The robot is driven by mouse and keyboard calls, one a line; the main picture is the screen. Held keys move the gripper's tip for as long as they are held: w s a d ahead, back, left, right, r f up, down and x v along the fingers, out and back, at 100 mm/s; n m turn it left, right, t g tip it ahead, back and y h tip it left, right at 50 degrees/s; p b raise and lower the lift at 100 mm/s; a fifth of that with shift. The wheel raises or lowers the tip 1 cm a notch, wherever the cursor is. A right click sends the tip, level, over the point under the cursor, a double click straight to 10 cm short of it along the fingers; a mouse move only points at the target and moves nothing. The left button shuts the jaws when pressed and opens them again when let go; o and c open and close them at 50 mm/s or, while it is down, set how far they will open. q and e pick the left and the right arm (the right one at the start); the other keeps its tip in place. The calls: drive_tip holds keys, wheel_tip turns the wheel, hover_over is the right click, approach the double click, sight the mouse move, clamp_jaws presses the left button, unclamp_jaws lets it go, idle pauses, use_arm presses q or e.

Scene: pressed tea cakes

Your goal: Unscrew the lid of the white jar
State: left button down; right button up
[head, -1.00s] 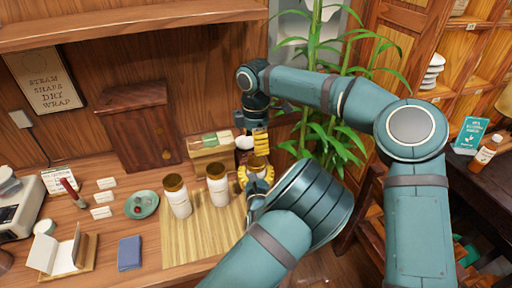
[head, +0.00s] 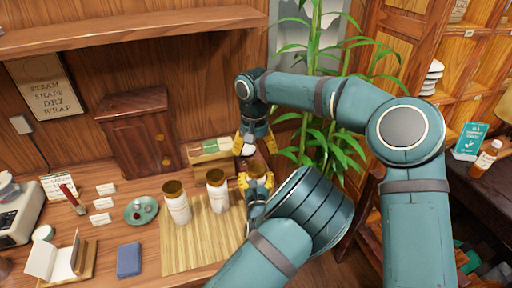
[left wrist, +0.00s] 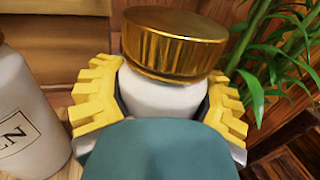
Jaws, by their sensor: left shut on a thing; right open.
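My left gripper (head: 256,182) is shut around a white jar with a gold lid (head: 257,166), at the right end of the bamboo mat. In the left wrist view, the yellow fingers (left wrist: 168,112) grip the white jar body (left wrist: 165,92) from both sides below the gold lid (left wrist: 173,42). The lid sits on the jar and looks a little tilted in that view. My right gripper (head: 256,150) is open just above this jar, its fingers spread and pointing down. Whether it touches the lid cannot be told.
Two similar white jars, (head: 177,206) and (head: 217,194), stand upright on the bamboo mat (head: 190,255) to the left. A green dish (head: 141,218), blue block (head: 129,259) and wooden cabinet (head: 138,135) are farther left. A plant (head: 325,130) is close on the right.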

sight(256, 168)
drive_tip(key=m, duration=0.5)
drive_tip(key=shift+m, duration=0.4)
drive_tip(key=m, duration=0.3)
drive_tip(key=shift+r, duration=0.1)
drive_tip(key=m, duration=0.5)
drive_tip(key=shift+d+m, duration=0.1)
drive_tip(key=shift+m, duration=0.2)
drive_tip(key=m, duration=0.4)
drive_tip(key=shift+w+d+m, duration=0.1)
drive_tip(key=shift+m, duration=0.3)
drive_tip(key=shift+f, duration=3.85)
